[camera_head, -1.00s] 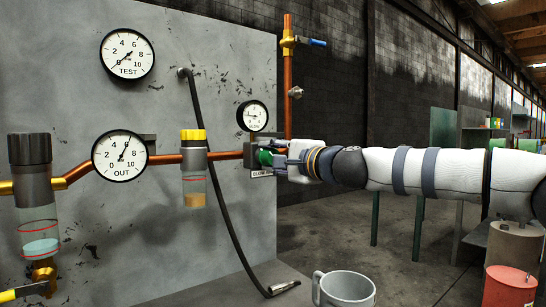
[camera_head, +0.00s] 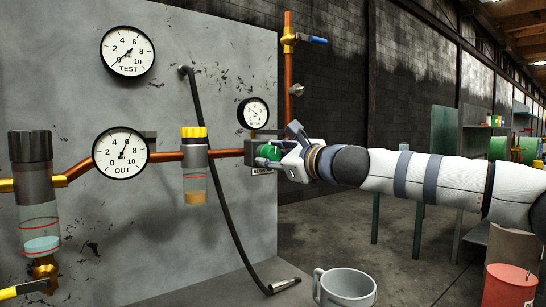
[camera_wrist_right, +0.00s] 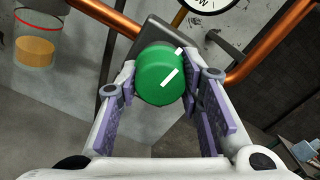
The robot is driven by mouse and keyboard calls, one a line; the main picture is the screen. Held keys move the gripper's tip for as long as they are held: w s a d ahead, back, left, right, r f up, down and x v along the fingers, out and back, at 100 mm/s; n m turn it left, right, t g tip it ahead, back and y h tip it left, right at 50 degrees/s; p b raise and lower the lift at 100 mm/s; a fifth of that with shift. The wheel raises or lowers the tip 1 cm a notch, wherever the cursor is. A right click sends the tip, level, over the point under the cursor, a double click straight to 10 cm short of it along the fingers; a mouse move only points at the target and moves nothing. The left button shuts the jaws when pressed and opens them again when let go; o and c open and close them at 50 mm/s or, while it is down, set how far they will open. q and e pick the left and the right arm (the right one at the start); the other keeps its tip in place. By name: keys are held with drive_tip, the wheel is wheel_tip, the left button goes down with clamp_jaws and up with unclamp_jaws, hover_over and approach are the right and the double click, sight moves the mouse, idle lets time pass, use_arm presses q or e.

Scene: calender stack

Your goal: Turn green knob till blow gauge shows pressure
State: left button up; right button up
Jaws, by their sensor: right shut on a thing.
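The green knob (camera_head: 270,152) sits on a dark block at the right end of the copper pipe. My right gripper (camera_head: 279,155) is shut on it. In the right wrist view the knob (camera_wrist_right: 158,80) is between my two purple-padded fingers (camera_wrist_right: 160,84), with its white mark slanting up to the right. The small blow gauge (camera_head: 253,113) is above the knob; its needle lies on a slant, but its reading is too small to tell. Only the gauge's lower edge (camera_wrist_right: 212,4) shows in the right wrist view. The label below the knob is partly hidden. My left gripper is not in view.
The test gauge (camera_head: 128,51) and out gauge (camera_head: 120,154) are on the grey panel (camera_head: 228,60). A yellow-topped filter (camera_head: 194,165) is left of the knob. A black hose (camera_head: 224,210) hangs down the panel. A grey mug (camera_head: 345,288) stands below.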

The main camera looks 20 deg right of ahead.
drive_tip(key=shift+a+m, duration=0.1)
drive_tip(key=shift+m, duration=2)
drive_tip(key=shift+r, duration=0.1)
drive_tip(key=o, duration=1.2)
drive_tip(key=shift+c, duration=0.2)
drive_tip(key=v, duration=1.2)
